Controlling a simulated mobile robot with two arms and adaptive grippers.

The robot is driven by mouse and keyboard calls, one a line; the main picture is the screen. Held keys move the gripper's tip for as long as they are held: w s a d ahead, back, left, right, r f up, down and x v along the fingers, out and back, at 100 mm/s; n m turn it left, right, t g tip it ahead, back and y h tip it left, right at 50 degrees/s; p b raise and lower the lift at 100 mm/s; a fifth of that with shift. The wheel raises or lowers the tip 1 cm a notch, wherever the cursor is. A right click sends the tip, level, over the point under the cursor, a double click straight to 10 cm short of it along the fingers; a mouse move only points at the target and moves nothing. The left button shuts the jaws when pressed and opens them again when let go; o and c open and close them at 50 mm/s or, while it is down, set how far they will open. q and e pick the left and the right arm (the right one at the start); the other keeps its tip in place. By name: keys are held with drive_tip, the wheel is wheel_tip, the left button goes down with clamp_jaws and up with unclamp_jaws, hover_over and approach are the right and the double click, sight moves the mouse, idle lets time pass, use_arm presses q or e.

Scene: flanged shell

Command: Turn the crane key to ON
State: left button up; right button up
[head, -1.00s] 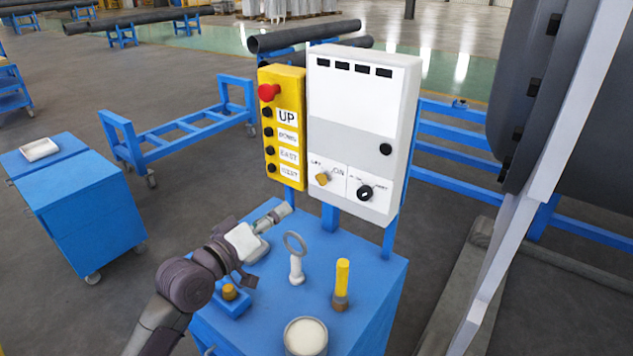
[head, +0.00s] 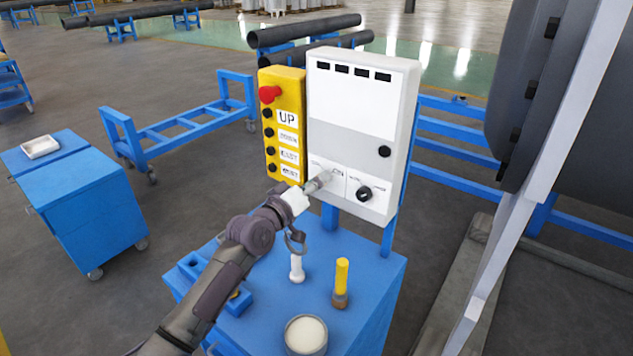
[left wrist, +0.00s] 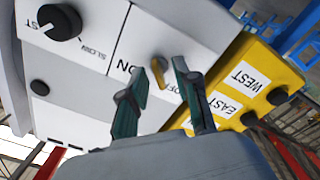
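The crane key is a small gold key (left wrist: 158,70) in the lower left of the white control box (head: 360,100), between the ON and OFF labels. In the head view my left gripper (head: 322,181) reaches up to the box front and covers the key. In the left wrist view its two dark green fingers (left wrist: 161,66) stand apart, with the key showing in the gap between their tips. I cannot tell whether either finger touches it. The key's exact angle is hard to read. My right gripper is in neither view.
A black selector knob (head: 365,194) sits just right of the key. A yellow button panel (head: 281,130) with a red button adjoins on the left. Below, the blue cabinet (head: 375,270) bears a white post (head: 297,271), a yellow-handled item (head: 342,274) and a round pot (head: 306,336).

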use_arm(q)
clamp_jaws()
drive_tip(key=shift+m, duration=0.3)
drive_tip(key=m+b, duration=0.3)
drive_tip(key=m, duration=1.4)
drive_tip(key=shift+d, duration=0.1)
idle(0.3)
idle(0.4)
